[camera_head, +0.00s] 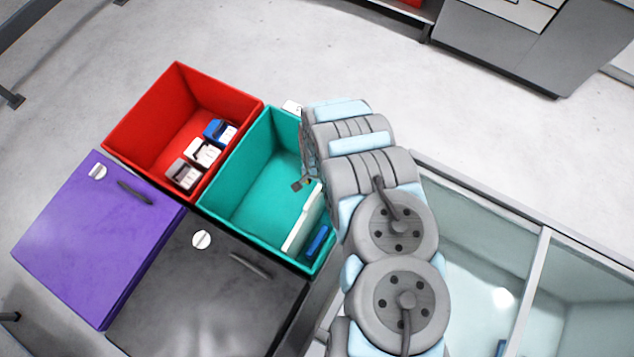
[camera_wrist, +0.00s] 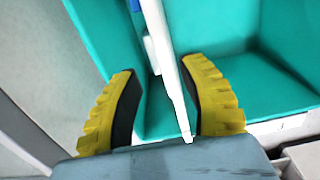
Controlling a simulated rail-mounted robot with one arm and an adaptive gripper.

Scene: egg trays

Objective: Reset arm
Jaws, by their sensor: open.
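My gripper (camera_wrist: 160,95) is open, with its yellow, black-padded fingers spread over the teal bin. In the wrist view a thin white panel (camera_wrist: 172,70) runs between the two fingers, seen edge-on; I cannot tell whether either finger touches it. In the head view my arm covers the right side of the teal bin (camera_head: 240,180), and only a small dark part of my gripper (camera_head: 302,183) shows inside it. A white flat piece (camera_head: 304,222) leans along the bin's right wall, with a blue item (camera_head: 318,242) beside it.
A red bin (camera_head: 150,125) with several small white and blue packs stands left of the teal bin. Purple (camera_head: 95,235) and dark grey (camera_head: 205,300) lids are in front. A glass-topped case (camera_head: 480,270) is at right. Open floor lies behind the bins.

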